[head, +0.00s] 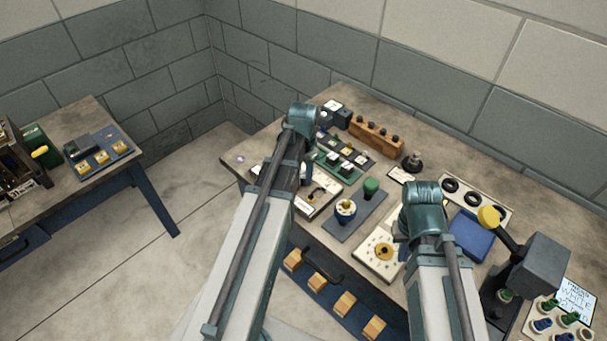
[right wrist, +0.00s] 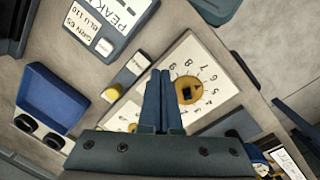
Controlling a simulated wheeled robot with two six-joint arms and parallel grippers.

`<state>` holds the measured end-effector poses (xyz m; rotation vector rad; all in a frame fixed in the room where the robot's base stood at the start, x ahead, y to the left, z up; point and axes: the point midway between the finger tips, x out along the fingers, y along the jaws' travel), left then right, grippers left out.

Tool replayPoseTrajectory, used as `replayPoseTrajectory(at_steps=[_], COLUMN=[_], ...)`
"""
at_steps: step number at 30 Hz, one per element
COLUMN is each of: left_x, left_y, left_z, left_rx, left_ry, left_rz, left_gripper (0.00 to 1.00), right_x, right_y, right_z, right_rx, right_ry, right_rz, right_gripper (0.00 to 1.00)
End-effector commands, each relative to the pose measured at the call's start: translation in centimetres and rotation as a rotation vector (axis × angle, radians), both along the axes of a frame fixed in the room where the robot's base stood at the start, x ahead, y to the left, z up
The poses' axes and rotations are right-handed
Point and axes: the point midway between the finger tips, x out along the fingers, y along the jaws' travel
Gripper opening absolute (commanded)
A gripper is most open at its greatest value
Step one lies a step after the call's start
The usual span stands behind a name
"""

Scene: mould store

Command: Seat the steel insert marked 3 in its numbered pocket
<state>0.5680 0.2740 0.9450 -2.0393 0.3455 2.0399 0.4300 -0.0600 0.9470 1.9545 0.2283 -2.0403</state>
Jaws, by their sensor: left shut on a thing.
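My left gripper (head: 307,172) points down at the pale tray (head: 325,203) on the bench. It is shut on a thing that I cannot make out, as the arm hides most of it. My right gripper shows in the right wrist view (right wrist: 161,78), its two fingers together with nothing visible between them. In the head view it is mostly hidden behind its own wrist. A white plate (head: 365,258) with a ring of numbers and a brass-coloured centre lies near it, also in the right wrist view (right wrist: 207,57). I cannot pick out the steel insert marked 3 or its pocket.
A wooden block (head: 375,137) stands behind. A blue box (head: 471,235) and a dark press-like device (head: 540,270) stand at right. A second table (head: 100,180) is at left.

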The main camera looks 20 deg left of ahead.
Motion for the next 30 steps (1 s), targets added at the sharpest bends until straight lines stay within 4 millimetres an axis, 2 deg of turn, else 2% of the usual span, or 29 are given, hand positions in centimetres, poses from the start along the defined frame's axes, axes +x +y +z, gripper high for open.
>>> replayPoseTrajectory(at_steps=[23,30], left_x=[0.0,-0.01], left_y=[0.0,-0.01], left_z=[-0.67,-0.33], left_rx=[0.0,0.0], left_ry=[0.0,0.0], left_rz=[0.0,0.0], left_gripper=[0.0,0.0], right_x=[0.0,0.0], right_y=[0.0,0.0], right_z=[-0.67,-0.33], right_rx=[0.0,0.0], right_ry=[0.0,0.0], right_rz=[0.0,0.0], right_gripper=[0.0,0.0])
